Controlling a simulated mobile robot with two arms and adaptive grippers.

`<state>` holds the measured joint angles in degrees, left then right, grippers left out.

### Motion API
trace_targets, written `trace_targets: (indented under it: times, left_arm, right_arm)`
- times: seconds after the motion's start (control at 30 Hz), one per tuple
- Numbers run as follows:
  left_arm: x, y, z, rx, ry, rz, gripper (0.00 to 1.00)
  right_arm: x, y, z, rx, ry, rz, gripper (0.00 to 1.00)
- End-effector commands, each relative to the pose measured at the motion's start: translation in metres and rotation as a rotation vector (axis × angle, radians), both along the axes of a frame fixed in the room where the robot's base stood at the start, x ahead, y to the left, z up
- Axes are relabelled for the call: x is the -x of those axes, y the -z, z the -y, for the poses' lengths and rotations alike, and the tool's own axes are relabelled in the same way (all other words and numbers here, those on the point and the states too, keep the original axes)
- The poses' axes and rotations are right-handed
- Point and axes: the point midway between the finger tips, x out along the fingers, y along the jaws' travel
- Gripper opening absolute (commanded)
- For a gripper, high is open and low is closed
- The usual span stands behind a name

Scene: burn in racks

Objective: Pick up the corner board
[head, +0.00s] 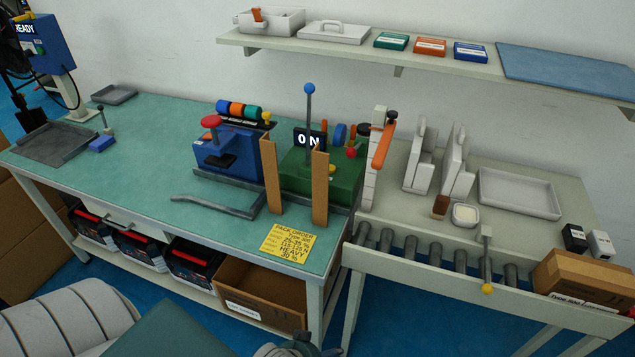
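Two brown corner boards stand upright at the front of the machines on the green bench. The left corner board (271,176) is in front of the blue machine (223,152). The right corner board (320,188) is in front of the green machine (334,181), close to the bench's right end. Both are thin, tall strips, and neither is held.
A yellow order sheet (287,241) lies at the bench's front right. A grey bent bar (215,205) lies left of it. A roller conveyor (435,254) with a carton (585,275) stands right. A shelf (432,65) runs above. The bench's left middle is mostly clear.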

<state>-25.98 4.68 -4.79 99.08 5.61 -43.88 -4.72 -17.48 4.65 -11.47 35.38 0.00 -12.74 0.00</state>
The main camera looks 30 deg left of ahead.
Motion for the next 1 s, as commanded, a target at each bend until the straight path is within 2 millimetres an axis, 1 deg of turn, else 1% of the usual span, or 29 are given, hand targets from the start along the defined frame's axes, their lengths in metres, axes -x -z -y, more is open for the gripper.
trace_targets:
  times: [0.03,0.1,0.17,0.2,0.27,0.43,0.47,0.5,0.57,0.77,0.87,0.97,1.0]
  left_arm:
    - [-0.009,-0.027,0.000,0.005,0.001,0.028,0.72]
    - [-0.019,-0.055,0.001,0.010,0.002,0.056,0.72]
    - [-0.024,-0.077,0.001,0.013,0.005,0.078,0.72]
    - [-0.028,-0.092,0.001,0.015,0.006,0.094,0.72]
    - [-0.032,-0.113,0.001,0.017,0.009,0.115,0.72]
    - [-0.042,-0.172,0.001,0.024,0.016,0.179,0.72]
    - [-0.046,-0.183,0.000,0.028,0.015,0.202,0.72]
    - [-0.056,-0.193,-0.002,0.033,0.011,0.248,0.72]
    - [-0.067,-0.194,-0.004,0.043,0.002,0.294,0.72]
    - [-0.102,-0.210,-0.018,0.056,-0.035,0.454,0.72]
    - [-0.118,-0.220,-0.029,0.059,-0.066,0.544,0.72]
    - [-0.135,-0.234,-0.047,0.053,-0.111,0.654,0.72]
    - [-0.141,-0.240,-0.055,0.048,-0.133,0.703,0.72]
  right_arm:
    - [0.004,-0.005,0.000,0.000,0.000,-0.005,0.40]
    - [0.007,-0.008,0.000,0.000,-0.001,-0.009,0.40]
    - [0.007,-0.011,0.000,0.000,-0.001,-0.009,0.40]
    - [0.006,-0.012,0.000,0.000,-0.001,-0.008,0.40]
    - [0.004,-0.015,0.000,0.000,-0.001,-0.005,0.40]
    - [-0.008,-0.023,-0.001,-0.003,-0.001,0.013,0.40]
    - [-0.010,-0.024,-0.002,-0.002,-0.001,0.015,0.40]
    - [-0.012,-0.025,-0.002,-0.003,-0.001,0.018,0.40]
    - [-0.012,-0.023,-0.002,-0.004,0.000,0.020,0.40]
    - [-0.011,-0.023,-0.003,-0.004,0.000,0.017,0.40]
    - [-0.010,-0.024,-0.003,-0.004,0.000,0.015,0.40]
    - [-0.009,-0.024,-0.003,-0.004,0.001,0.013,0.40]
    - [-0.008,-0.024,-0.003,-0.004,0.001,0.012,0.40]
